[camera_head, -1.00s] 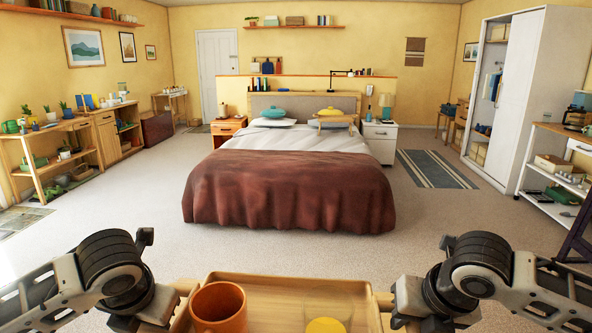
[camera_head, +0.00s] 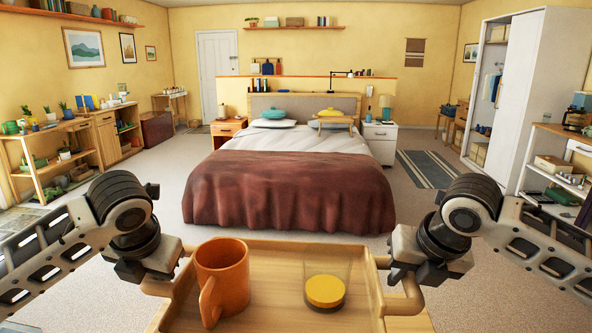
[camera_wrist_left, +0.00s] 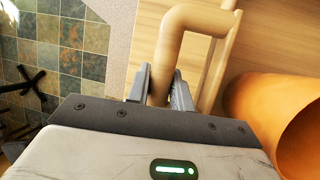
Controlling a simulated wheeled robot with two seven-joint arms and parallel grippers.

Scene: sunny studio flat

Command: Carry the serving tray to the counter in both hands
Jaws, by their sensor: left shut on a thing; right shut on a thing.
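The wooden serving tray (camera_head: 277,292) is in front of me at the bottom of the head view, its near edge cut off. An orange mug (camera_head: 222,275) and a clear glass with yellow contents (camera_head: 326,290) stand upright on it. My left gripper (camera_head: 170,282) is at the tray's left side; in the left wrist view its fingers (camera_wrist_left: 160,88) are shut around the tray's rounded wooden handle (camera_wrist_left: 190,22). My right gripper (camera_head: 405,285) is shut on the handle at the tray's right side. I cannot tell which surface is the counter.
A bed with a red-brown cover (camera_head: 288,190) stands ahead. Wooden shelving (camera_head: 50,165) lines the left wall. A white wardrobe (camera_head: 525,90) and a white shelf unit (camera_head: 545,180) stand right. Open carpet (camera_head: 150,190) lies left of the bed.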

